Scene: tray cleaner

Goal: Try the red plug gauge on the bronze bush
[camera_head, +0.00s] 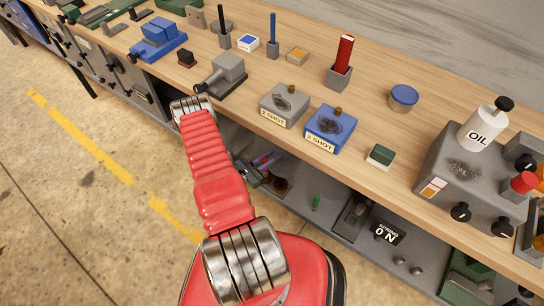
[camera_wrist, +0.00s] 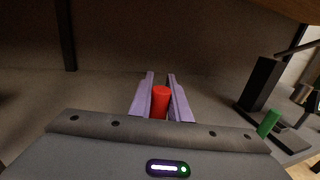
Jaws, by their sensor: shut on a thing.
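My gripper shows in the wrist view (camera_wrist: 161,76) with its two pale purple fingers shut on a red cylinder (camera_wrist: 160,101), which I take to be the red plug gauge. In the head view my gripper (camera_head: 266,160) is under the bench top, over the lower shelf. Small brown round pieces (camera_head: 280,185) stand on that shelf just below it; one may be the bronze bush, but they are too small to tell. No bush shows in the wrist view.
The bench top (camera_head: 370,140) overhangs the lower shelf (camera_head: 335,238). A dark grey fixture (camera_head: 352,214) and a number sign (camera_head: 386,234) are farther right.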

